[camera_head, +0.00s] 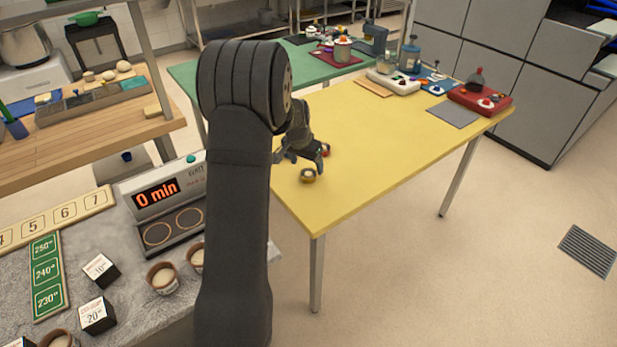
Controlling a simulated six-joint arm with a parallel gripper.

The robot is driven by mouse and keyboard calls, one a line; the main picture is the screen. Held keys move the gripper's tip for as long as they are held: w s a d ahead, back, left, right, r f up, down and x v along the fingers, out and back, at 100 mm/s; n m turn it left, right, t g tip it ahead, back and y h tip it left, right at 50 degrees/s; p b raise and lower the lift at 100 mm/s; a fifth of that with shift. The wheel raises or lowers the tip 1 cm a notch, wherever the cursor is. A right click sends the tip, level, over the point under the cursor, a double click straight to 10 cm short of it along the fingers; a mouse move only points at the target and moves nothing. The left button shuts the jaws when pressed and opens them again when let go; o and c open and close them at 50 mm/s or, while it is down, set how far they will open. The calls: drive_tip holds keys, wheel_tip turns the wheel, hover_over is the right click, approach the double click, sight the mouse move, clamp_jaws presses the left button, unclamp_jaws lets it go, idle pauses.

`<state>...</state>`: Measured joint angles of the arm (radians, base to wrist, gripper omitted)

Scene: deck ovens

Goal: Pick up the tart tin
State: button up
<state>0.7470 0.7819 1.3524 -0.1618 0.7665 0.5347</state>
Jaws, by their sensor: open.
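A small round brown-gold item (308,176), which may be the tart tin, sits on the yellow table (390,140) near its front left corner. It is too small to make out fully. My gripper (301,161) is open and points down just behind and above this item, with nothing seen between its fingers. A small red item (326,150) lies at the gripper's right side, partly hidden by it. I cannot tell whether the gripper touches either item.
The middle of the yellow table is clear. A red tray (480,99), a grey mat (453,113) and a white tray (395,82) stand towards its far right end. A timer box (160,195) and several small cups stand on the stone counter (130,290) at left.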

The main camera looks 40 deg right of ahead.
sight(309, 177)
drive_tip(key=x, duration=0.4)
drive_tip(key=shift+f, duration=0.35)
drive_tip(key=c, duration=1)
drive_tip(key=shift+r, duration=0.1)
drive_tip(key=shift+c, duration=0.2)
